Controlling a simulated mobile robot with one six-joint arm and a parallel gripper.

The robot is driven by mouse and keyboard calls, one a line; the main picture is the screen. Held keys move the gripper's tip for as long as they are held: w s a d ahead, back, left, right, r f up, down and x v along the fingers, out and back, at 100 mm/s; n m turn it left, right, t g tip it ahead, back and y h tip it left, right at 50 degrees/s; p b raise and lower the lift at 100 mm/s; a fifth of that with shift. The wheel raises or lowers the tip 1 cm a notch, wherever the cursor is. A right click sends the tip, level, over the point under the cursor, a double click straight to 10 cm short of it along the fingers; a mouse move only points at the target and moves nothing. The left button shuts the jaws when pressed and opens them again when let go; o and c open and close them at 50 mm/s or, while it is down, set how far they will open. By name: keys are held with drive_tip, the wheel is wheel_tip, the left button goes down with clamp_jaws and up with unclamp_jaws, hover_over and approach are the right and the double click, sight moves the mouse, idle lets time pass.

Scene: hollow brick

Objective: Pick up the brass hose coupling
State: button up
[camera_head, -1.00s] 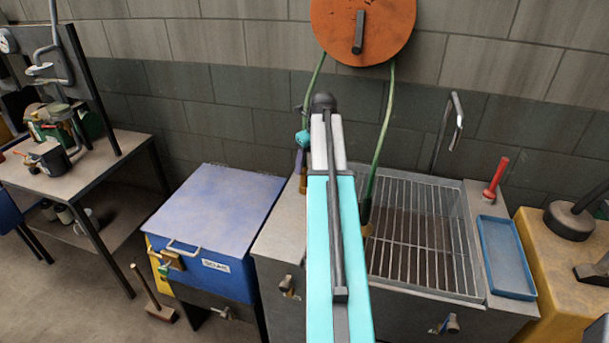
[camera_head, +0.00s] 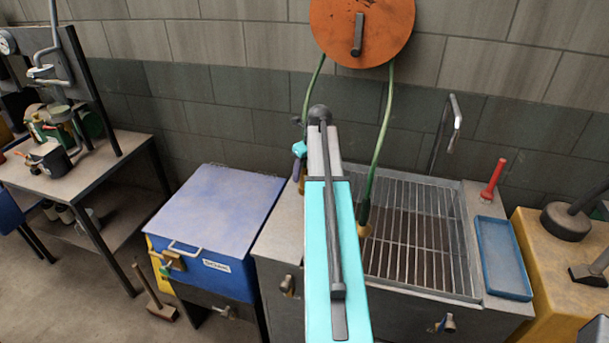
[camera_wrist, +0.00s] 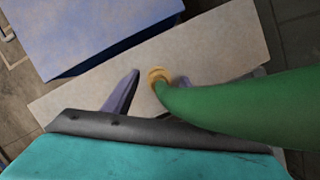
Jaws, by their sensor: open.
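The brass hose coupling (camera_wrist: 158,77) shows in the wrist view as a gold ring at the end of a thick green hose (camera_wrist: 235,103). My gripper (camera_wrist: 159,80) is open, with one purple finger to the left of the coupling and the other to its right. The coupling appears between the fingers, nearer the right one; I cannot tell whether it touches. In the head view my arm hides most of the gripper and the coupling. The green hose there (camera_head: 313,85) hangs from the left of an orange reel (camera_head: 390,28).
A blue lidded box (camera_head: 215,205) stands left of the grey counter (camera_head: 278,235). To the right are a wire-rack basin (camera_head: 470,265), a blue tray (camera_head: 503,257) and a red-handled tool (camera_head: 493,180). A second green hose with a brass end (camera_head: 364,231) hangs over the rack.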

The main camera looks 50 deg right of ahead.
drive_tip(key=shift+x, duration=1)
drive_tip(key=c, duration=1.2)
drive_tip(key=shift+r, duration=0.25)
drive_tip(key=shift+r+b, duration=0.7)
drive_tip(key=shift+r, duration=0.65)
drive_tip(key=shift+s+a+r, duration=0.15)
drive_tip(key=s+a+b, duration=0.1)
drive_tip(key=s+a, duration=0.2)
drive_tip(key=a, duration=0.1)
drive_tip(key=s+a+r+b, duration=0.1)
drive_tip(key=s+a+b, duration=0.1)
drive_tip(key=s+a, duration=0.1)
drive_tip(key=s+a+b, duration=0.1)
drive_tip(key=s+a, duration=0.2)
drive_tip(key=a, duration=0.2)
drive_tip(key=shift+s+a+r, duration=0.2)
drive_tip(key=shift+s+r, duration=0.05)
drive_tip(key=shift+r, duration=0.05)
